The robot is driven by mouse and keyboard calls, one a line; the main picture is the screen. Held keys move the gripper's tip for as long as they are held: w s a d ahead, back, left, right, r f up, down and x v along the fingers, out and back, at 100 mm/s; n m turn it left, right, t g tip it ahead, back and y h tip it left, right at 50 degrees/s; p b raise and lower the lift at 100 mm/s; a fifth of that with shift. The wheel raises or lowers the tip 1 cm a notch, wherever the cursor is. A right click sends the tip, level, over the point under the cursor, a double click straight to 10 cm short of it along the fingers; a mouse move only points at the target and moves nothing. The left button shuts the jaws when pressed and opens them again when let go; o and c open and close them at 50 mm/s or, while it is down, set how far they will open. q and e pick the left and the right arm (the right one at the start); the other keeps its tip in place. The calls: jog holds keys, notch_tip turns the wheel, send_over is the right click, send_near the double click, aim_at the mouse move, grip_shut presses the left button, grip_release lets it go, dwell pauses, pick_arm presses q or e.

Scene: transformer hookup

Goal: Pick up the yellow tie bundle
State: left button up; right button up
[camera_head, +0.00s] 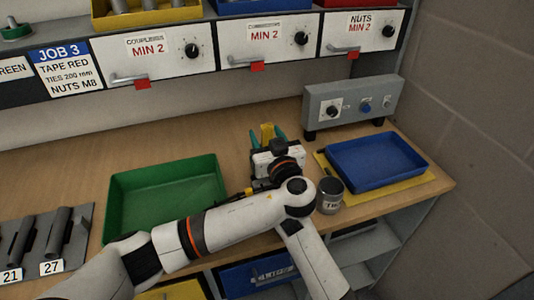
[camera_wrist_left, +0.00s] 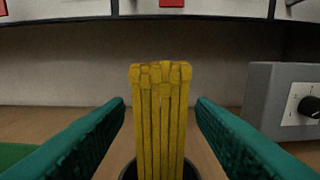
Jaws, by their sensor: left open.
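The yellow tie bundle (camera_wrist_left: 160,118) stands upright in the left wrist view, its squared heads at the top. Its lower end sits in a dark round holder (camera_wrist_left: 128,172), of which only part of the rim shows. My left gripper (camera_wrist_left: 160,104) is open, with one teal finger on each side of the bundle and a visible gap on both sides. In the head view the left gripper (camera_head: 268,135) reaches toward the back of the bench, and the bundle's yellow top (camera_head: 267,129) shows between its fingers. The wrist hides the holder there. My right gripper is not in view.
A green tray (camera_head: 165,193) lies left of the gripper. A blue tray (camera_head: 376,160) on a yellow mat and a labelled grey tin (camera_head: 329,197) are to the right. A grey control box (camera_head: 350,103) stands behind, below a row of drawers (camera_head: 262,42).

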pick_arm(q)
grip_shut()
notch_tip(320, 180, up, 18)
dwell(0.7)
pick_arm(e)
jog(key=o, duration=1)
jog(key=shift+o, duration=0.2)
